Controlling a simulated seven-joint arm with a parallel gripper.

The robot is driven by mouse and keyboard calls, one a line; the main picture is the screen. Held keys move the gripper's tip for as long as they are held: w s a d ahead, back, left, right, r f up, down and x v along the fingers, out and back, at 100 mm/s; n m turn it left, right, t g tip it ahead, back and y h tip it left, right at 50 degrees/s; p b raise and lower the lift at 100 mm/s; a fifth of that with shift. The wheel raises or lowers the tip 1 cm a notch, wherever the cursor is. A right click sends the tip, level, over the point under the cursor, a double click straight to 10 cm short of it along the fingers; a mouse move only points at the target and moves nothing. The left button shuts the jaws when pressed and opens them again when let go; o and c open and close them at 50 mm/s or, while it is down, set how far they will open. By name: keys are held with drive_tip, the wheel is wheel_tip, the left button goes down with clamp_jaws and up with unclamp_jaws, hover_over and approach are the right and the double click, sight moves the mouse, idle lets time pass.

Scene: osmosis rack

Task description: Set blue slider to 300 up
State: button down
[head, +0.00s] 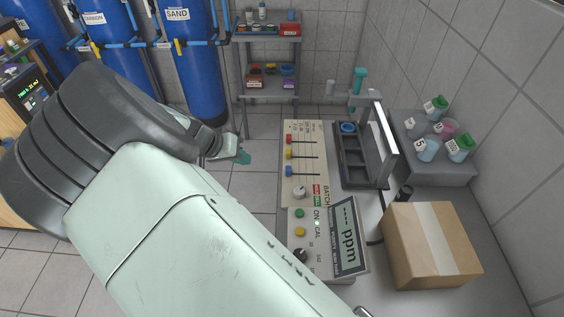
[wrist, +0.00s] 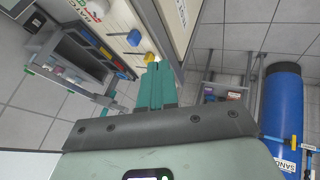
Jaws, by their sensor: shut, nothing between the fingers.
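The blue slider (head: 289,171) is the nearest of three coloured slider knobs on the pale control panel (head: 290,193). It sits at the left end of its slot. The yellow slider (head: 289,155) and red slider (head: 289,139) are above it in the head view, also at the left. My gripper (head: 241,157) is left of the panel, apart from the blue slider. Its teal fingers are together and empty in the wrist view (wrist: 155,84).
A ppm display (head: 346,238) stands right of the panel's buttons. A dark rack (head: 365,165) is behind it to the right, and a cardboard box (head: 430,245) is at the right. Lidded cups (head: 428,150) stand on a grey block. Floor left of the panel is clear.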

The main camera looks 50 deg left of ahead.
sight(288, 171)
idle(0.3)
drive_tip(key=w+d+f, duration=0.3)
drive_tip(key=w+f, duration=0.5)
drive_tip(key=w, duration=0.1)
drive_tip(key=shift+d, duration=0.25)
drive_tip(key=shift+s, duration=0.1)
drive_tip(key=w+d, duration=0.6)
drive_tip(key=shift+w+d, duration=0.35)
drive_tip(key=shift+w, duration=0.05)
